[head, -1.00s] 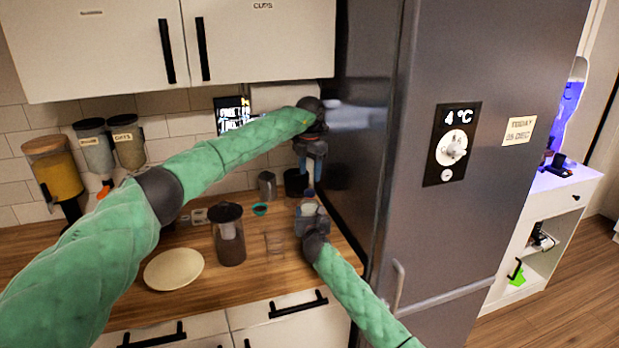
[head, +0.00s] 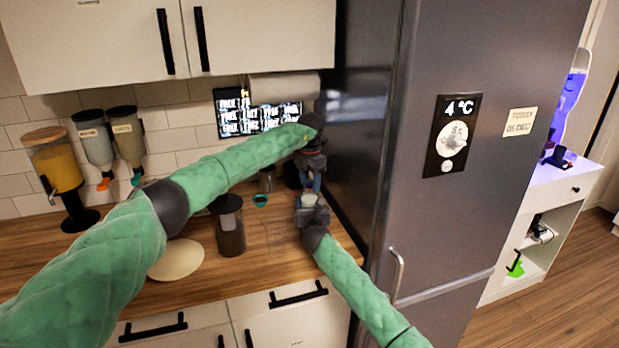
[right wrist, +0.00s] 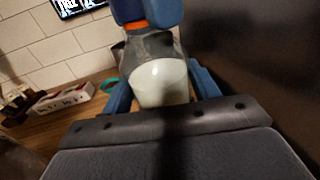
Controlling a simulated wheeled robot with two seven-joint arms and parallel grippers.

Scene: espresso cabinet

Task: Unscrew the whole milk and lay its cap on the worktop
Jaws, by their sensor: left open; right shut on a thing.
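The whole milk is a clear bottle with white milk in it (right wrist: 160,84), on the worktop (head: 200,290) beside the fridge; its top also shows in the head view (head: 309,200). My right gripper (head: 311,212) is shut on its body, a blue finger on each side in the right wrist view. My left gripper (head: 311,186) points down from above, open, with its blue fingers at the bottle's top. Those fingers hide most of the cap. An orange sliver shows at the neck in the right wrist view; I cannot tell what it belongs to.
The fridge (head: 440,230) stands close on the right. A dark-lidded canister (head: 230,228), a faint clear glass (head: 275,237) and a pale round plate (head: 177,260) are left of the bottle. A small teal-rimmed bowl (head: 260,200) sits behind. The front worktop strip is clear.

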